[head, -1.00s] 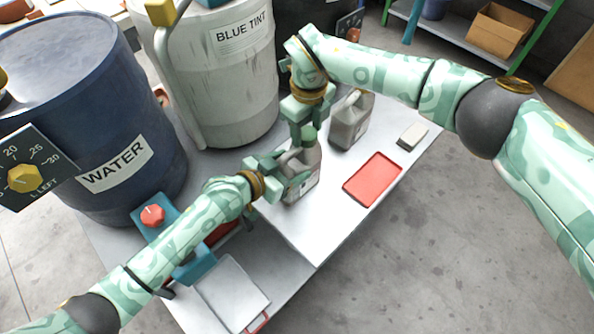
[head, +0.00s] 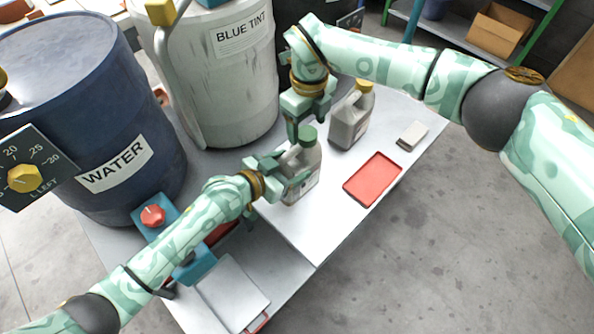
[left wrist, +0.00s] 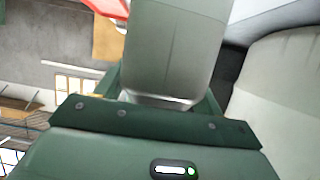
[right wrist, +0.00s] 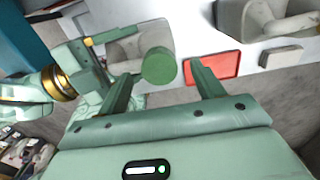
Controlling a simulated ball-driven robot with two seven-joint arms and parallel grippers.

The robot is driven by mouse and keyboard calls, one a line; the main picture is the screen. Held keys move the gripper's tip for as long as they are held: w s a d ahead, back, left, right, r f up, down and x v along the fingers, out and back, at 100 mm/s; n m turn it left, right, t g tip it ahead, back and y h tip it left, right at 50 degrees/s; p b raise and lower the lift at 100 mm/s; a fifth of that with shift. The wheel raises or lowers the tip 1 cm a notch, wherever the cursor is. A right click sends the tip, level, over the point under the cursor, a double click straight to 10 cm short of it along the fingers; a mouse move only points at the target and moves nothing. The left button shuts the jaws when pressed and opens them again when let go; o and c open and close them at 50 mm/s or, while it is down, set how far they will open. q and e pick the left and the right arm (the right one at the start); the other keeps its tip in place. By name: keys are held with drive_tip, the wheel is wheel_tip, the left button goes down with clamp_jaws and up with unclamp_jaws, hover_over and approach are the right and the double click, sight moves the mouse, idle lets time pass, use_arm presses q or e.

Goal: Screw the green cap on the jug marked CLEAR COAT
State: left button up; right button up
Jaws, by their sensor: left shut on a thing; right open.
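A grey jug (head: 304,178) stands on the white table with the green cap (head: 307,134) on its neck. The jug's label is too small to read. My left gripper (head: 283,175) is shut on the jug; the jug's grey body (left wrist: 175,45) fills the middle of the left wrist view. My right gripper (head: 297,130) is above and just behind the cap. In the right wrist view the green cap (right wrist: 159,66) shows between the two open fingers (right wrist: 160,88), apart from them. Whether the cap is fully seated cannot be told.
A second grey jug with a yellow cap (head: 350,118) stands behind to the right. A red tray (head: 373,179) and a small pale block (head: 412,135) lie on the table (head: 300,235). The WATER drum (head: 90,110) and BLUE TINT drum (head: 225,80) stand left and behind.

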wheel_tip(320, 180, up, 10)
drive_tip(key=shift+r, duration=0.15)
use_arm(q)
drive_tip(key=o, duration=2)
drive_tip(key=shift+c, duration=0.2)
drive_tip(key=shift+s+a+r+p, duration=0.3)
drive_tip(key=shift+a, duration=0.05)
drive_tip(key=p+v, duration=0.4)
drive_tip(key=v, duration=0.7)
use_arm(e)
wheel_tip(320, 180, up, 7)
drive_tip(key=shift+s+r+t, duration=0.2)
drive_tip(key=shift+s+t, duration=0.1)
drive_tip(key=shift+s, duration=0.15)
